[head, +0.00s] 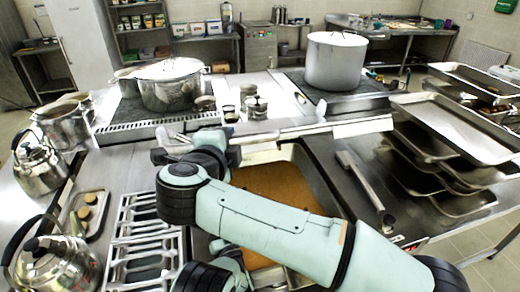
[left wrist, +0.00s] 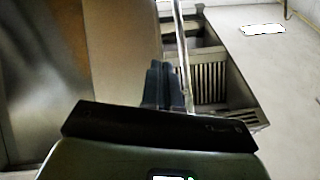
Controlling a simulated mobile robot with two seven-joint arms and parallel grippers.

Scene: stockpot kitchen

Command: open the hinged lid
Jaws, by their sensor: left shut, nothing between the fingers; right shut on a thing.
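The lid (head: 300,132) shows in the head view as a long, pale, thin slab seen nearly edge-on. It stands raised at the back of a rectangular pan (head: 323,193) with a brown inside, partly hidden by my right arm. My right gripper (head: 172,148) is at the left end of the lid, shut; its fingers are small, and the exact grip on the lid is hard to see. My left gripper (left wrist: 166,85) shows in the left wrist view with its dark fingers together and nothing between them. I cannot make it out in the head view.
Stockpots (head: 335,62) stand on the stove behind. Kettles (head: 38,165) and a small tray (head: 85,213) are at left, beside a slotted rack (head: 140,250). Stacked metal trays (head: 460,128) crowd the right. A long-handled tool (head: 365,182) lies on the right counter.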

